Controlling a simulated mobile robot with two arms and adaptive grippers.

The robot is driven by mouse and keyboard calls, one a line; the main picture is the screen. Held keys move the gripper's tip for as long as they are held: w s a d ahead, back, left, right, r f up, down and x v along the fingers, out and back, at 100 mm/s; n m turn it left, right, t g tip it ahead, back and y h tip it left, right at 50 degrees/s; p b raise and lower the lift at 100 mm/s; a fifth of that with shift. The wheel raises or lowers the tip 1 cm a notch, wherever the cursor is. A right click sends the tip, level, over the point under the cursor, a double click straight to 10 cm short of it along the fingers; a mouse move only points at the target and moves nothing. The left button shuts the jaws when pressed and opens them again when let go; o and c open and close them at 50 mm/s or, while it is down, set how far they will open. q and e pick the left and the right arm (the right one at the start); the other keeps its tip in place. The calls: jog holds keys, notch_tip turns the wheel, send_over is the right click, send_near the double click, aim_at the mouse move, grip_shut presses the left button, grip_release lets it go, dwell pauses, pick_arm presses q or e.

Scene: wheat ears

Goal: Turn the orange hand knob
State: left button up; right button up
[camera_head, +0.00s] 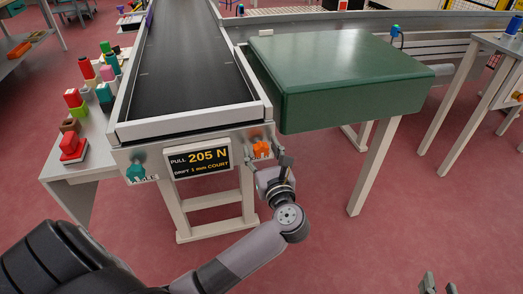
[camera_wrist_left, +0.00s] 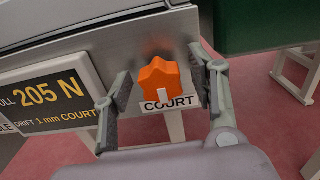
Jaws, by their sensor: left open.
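The orange hand knob (camera_head: 262,149) is on the front end plate of the conveyor, right of the "205 N" display (camera_head: 201,160). In the left wrist view the lobed knob (camera_wrist_left: 159,76) has a white mark low on its face and a "COURT" label (camera_wrist_left: 170,103) below it. My left gripper (camera_head: 275,165) is at the knob. In the wrist view its open fingers (camera_wrist_left: 161,85) stand one on each side of the knob, with visible gaps; I see no contact. My right gripper (camera_head: 439,286) shows only its two separated fingertips at the bottom right edge, away from the knob.
A teal knob (camera_head: 136,172) is left of the display. A green-topped table (camera_head: 345,75) stands close on the right of the conveyor (camera_head: 185,70). A side shelf (camera_head: 70,158) on the left holds several coloured pieces. The red floor in front is open.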

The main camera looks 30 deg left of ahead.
pick_arm(q)
jog(key=shift+w+a, duration=0.2)
pick_arm(e)
jog(key=shift+r, duration=0.1)
pick_arm(q)
jog(key=shift+c, duration=0.4)
jog(key=c, duration=1.1)
jog(key=shift+n+b, duration=0.7)
jog(key=shift+b, duration=0.2)
pick_arm(e)
notch_tip(320, 180, up, 8)
jog(key=w+a+t+y, duration=0.1)
jog(key=t, duration=0.4)
jog(key=shift+w+a+y, duration=0.3)
jog(key=shift+w+a, duration=0.05)
